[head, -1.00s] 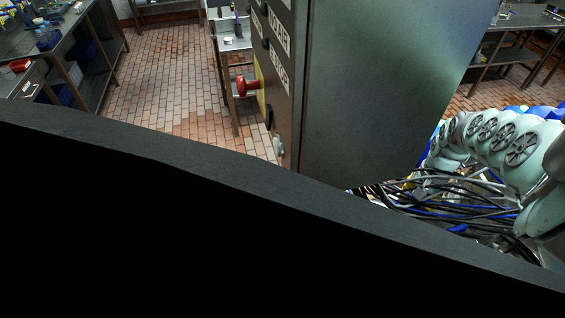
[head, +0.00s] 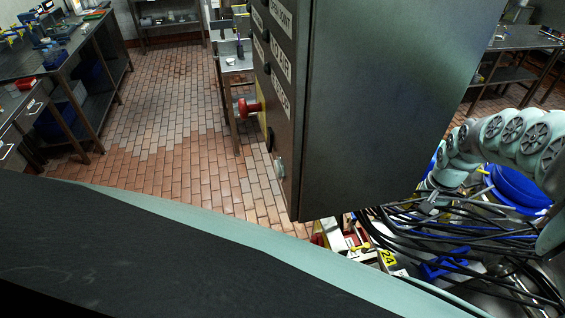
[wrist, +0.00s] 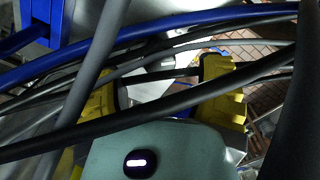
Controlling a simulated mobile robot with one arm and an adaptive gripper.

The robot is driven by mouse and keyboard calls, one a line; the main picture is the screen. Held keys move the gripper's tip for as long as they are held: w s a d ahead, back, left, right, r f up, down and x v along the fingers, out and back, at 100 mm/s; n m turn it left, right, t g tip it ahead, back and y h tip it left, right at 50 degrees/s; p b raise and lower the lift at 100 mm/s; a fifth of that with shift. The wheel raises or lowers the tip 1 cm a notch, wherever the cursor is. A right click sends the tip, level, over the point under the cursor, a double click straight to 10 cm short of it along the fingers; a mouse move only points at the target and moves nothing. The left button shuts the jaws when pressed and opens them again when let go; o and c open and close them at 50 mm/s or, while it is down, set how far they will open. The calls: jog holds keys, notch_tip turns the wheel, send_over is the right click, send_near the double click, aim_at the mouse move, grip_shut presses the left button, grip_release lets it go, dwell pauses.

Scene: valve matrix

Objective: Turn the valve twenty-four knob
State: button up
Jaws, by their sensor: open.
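A yellow tag reading 24 (head: 388,257) shows at the lower middle of the head view. Beside it a blue part (head: 442,264) lies partly behind dark cables; I cannot tell whether it is the valve twenty-four knob. In the wrist view my gripper (wrist: 162,88) shows as two yellow fingers set well apart, open, with cables crossing in front of them. Nothing is clearly held between them. A blue bracket-like part (wrist: 40,25) is at the upper left there. My gripper cannot be made out in the head view.
Many cables (head: 480,235) hang at the lower right. Brick floor (head: 185,150) is open at left, beside steel tables (head: 60,75).

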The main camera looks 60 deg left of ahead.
aim_at(422, 217)
notch_tip(422, 217, up, 9)
dwell(0.6)
dwell(0.4)
